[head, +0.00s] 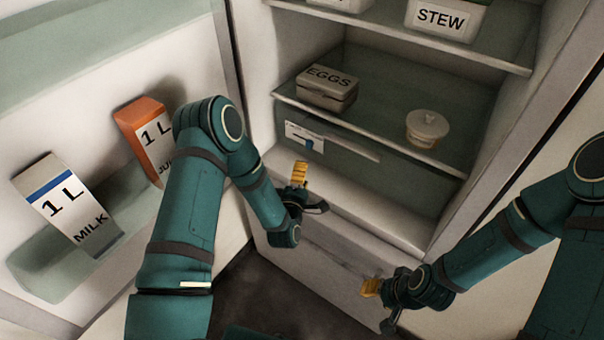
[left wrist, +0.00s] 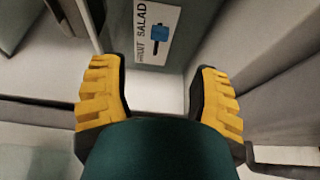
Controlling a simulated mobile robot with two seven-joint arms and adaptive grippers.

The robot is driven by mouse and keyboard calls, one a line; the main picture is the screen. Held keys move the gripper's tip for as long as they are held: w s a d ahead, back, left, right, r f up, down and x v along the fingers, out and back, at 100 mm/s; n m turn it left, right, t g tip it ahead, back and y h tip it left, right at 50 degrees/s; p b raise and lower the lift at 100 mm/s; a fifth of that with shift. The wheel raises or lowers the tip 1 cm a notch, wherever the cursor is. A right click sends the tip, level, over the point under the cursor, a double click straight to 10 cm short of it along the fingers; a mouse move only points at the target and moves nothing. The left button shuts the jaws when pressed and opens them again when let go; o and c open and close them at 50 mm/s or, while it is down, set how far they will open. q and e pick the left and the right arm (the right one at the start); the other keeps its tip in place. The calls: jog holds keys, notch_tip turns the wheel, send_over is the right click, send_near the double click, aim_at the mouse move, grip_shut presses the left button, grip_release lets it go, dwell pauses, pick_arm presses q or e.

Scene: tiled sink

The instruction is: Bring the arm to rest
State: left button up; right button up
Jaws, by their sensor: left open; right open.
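My left gripper (head: 309,190) is open and empty in front of the open fridge, just below the drawer label. In the left wrist view its two yellow-padded fingers (left wrist: 160,98) stand wide apart with nothing between them. My left arm (head: 185,220) reaches in from the lower left and bends at the elbow before the fridge door. My right gripper (head: 379,306) is open and empty, low in front of the fridge's lower front. My right arm (head: 500,240) comes in from the right.
The fridge door at left holds a milk carton (head: 68,205) and a juice carton (head: 145,140), partly hidden by my arm. An egg box (head: 327,90) and a lidded cup (head: 427,128) stand on a shelf. A labelled drawer front (head: 345,147) with a blue piece lies below.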

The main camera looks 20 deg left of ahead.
pick_arm(q)
jog(key=s+d+f+m+g+h, duration=0.1)
jog(key=s+d+f+m+g, duration=0.1)
jog(key=s+m+g, duration=0.3)
jog(key=s+d+f+m+g+h, duration=0.2)
jog(key=s+m+g, duration=0.3)
jog(key=s, duration=0.7)
jog(key=s+d+f+m+g+h, duration=0.1)
jog(key=s+d+f+m+g, duration=0.1)
jog(key=s+f+m+g, duration=0.2)
jog(key=s+m+g, duration=0.2)
jog(key=s, duration=0.2)
jog(key=shift+s+d+m, duration=0.2)
jog(key=shift+s+m, duration=0.1)
jog(key=shift+m, duration=0.1)
dwell(0.4)
